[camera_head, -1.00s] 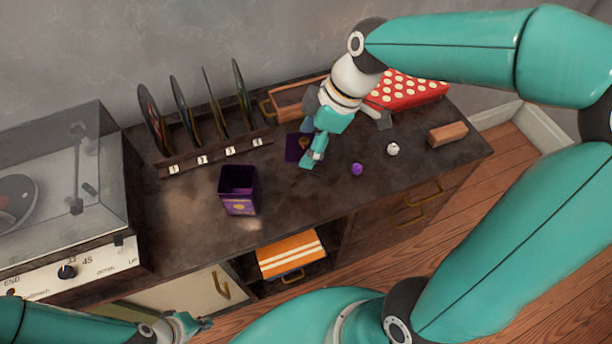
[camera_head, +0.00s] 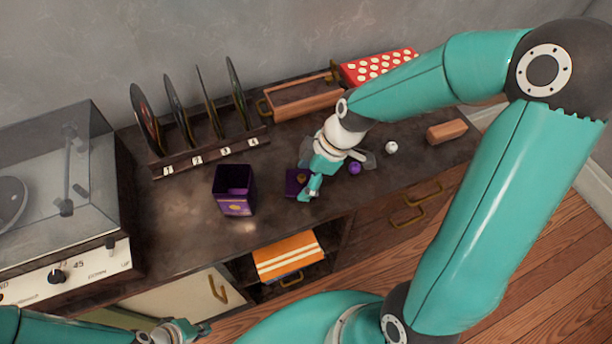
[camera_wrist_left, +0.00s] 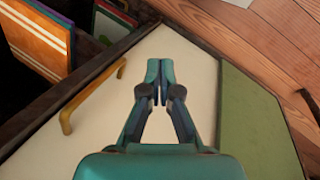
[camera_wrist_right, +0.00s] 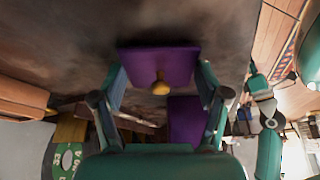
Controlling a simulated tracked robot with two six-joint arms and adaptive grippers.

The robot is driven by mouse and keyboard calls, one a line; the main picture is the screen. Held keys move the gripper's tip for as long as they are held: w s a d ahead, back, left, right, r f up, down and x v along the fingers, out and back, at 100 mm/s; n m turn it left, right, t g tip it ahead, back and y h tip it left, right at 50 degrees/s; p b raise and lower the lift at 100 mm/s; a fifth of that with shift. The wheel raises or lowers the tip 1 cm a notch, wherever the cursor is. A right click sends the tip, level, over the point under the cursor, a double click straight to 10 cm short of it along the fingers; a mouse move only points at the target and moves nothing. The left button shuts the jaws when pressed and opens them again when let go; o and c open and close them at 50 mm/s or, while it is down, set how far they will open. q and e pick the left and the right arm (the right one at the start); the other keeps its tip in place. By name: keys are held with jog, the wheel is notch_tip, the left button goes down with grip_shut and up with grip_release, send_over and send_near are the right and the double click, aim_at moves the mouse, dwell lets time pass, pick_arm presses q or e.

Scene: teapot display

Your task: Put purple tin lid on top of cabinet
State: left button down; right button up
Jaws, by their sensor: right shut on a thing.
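The purple tin lid (camera_head: 293,185) is a flat square with a gold knob. My right gripper (camera_head: 308,188) is shut on it near the front edge of the cabinet top (camera_head: 300,228). In the right wrist view the lid (camera_wrist_right: 178,66) sits between both fingers, its knob facing the camera. I cannot tell whether it touches the cabinet top. The open purple tin (camera_head: 234,204) stands upright to the left of the lid. My left gripper (camera_head: 203,328) is shut and empty, low in front of the cabinet; its closed fingertips (camera_wrist_left: 159,75) show over a cream door.
A record rack (camera_head: 205,150) and a turntable (camera_head: 65,200) stand at the left. A wooden tray (camera_head: 300,101), a red dotted box (camera_head: 378,66), a purple ball (camera_head: 355,168), a white ball (camera_head: 391,146) and a brown block (camera_head: 447,131) lie around the right arm.

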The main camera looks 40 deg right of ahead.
jog(key=shift+f, duration=0.1)
jog(key=o, duration=1.2)
jog(key=shift+c, duration=0.2)
jog(key=shift+d+r, duration=0.15)
jog(key=shift+r, duration=0.35)
jog(key=p+v, duration=0.1)
jog(key=v, duration=1)
jog(key=shift+s, duration=0.2)
